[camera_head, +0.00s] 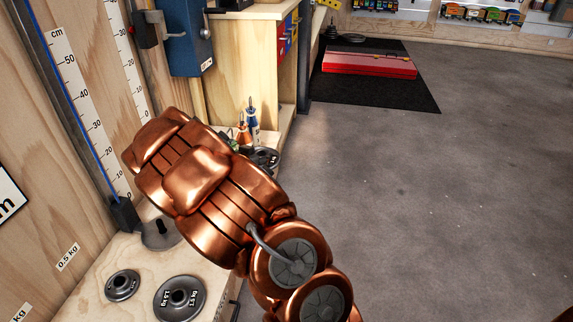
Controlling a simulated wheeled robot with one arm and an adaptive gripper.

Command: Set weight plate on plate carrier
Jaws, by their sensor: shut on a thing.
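A grey disc with a short upright pin (160,232), which looks like the plate carrier, sits on the wooden bench at the foot of the wall scales. My copper arm partly covers it. A small dark weight plate (122,285) and a larger one marked 1.5 kg (180,298) lie flat on the bench in front of it. Another dark plate (265,157) shows beyond my arm, partly hidden; I cannot tell what supports it. My arm fills the middle of the view, and my gripper does not show.
Wall scales in cm (75,92) and a blue guide with a dark block (123,213) stand at the left. Small orange and blue items (250,120) stand behind my arm. A red case (369,63) lies on a black mat (415,95). The grey floor at right is clear.

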